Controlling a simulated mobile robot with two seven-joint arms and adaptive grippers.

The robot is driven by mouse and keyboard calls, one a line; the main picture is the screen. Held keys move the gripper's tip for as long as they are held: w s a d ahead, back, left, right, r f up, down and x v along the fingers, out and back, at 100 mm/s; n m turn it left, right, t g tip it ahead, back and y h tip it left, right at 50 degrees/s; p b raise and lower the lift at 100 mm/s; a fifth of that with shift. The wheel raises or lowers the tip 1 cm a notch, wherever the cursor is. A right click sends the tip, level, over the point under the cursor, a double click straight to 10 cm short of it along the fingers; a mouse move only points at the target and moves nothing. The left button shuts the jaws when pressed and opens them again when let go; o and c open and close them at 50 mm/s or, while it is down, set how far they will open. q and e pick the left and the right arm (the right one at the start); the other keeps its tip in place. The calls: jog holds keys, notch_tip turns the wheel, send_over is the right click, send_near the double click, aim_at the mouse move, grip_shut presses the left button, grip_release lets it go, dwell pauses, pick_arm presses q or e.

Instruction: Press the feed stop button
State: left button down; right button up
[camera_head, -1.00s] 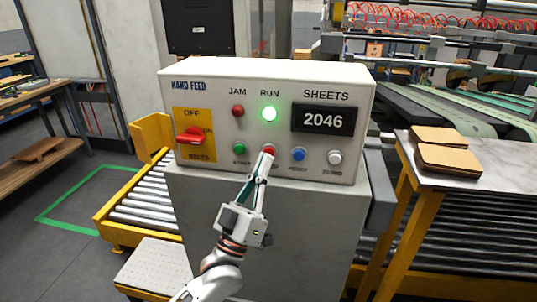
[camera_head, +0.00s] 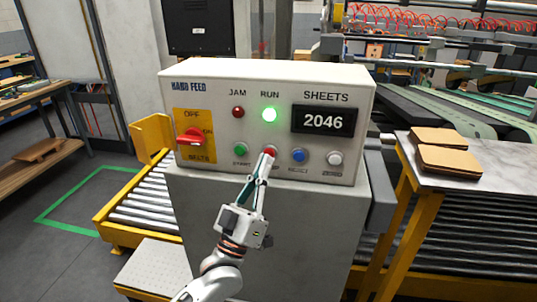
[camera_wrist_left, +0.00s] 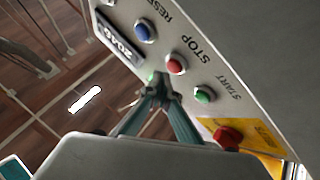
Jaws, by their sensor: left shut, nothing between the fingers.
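The red stop button (camera_head: 272,151) sits in the lower row of the white hand feed panel (camera_head: 225,90), between the green start button (camera_head: 240,149) and the blue reset button (camera_head: 298,155). In the left wrist view the red button (camera_wrist_left: 175,64) shows beside the word STOP. My left gripper (camera_head: 265,156) is shut and empty, its fingertips in front of the stop button and partly covering it. In the wrist view the fingertips (camera_wrist_left: 158,80) appear just beside the button. I cannot tell whether they touch it. My right gripper is not in view.
The green RUN lamp (camera_head: 269,114) is lit and the JAM lamp (camera_head: 238,112) looks unlit. The sheet counter (camera_head: 323,120) reads 2046. A red rotary switch (camera_head: 190,137) is at the left, a white button (camera_head: 335,158) at the right. A roller conveyor (camera_head: 150,195) runs behind.

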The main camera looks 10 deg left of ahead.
pick_arm(q)
jog(key=shift+w, duration=0.1)
dwell(0.3)
jog(key=shift+w, duration=0.85)
dwell(0.8)
jog(key=shift+s, duration=0.15)
jog(key=shift+s+p, duration=0.35)
jog(key=shift+s, duration=0.4)
jog(key=shift+s, duration=0.1)
jog(key=s+p, duration=0.2)
jog(key=s, duration=0.3)
jog(key=shift+a, duration=0.1)
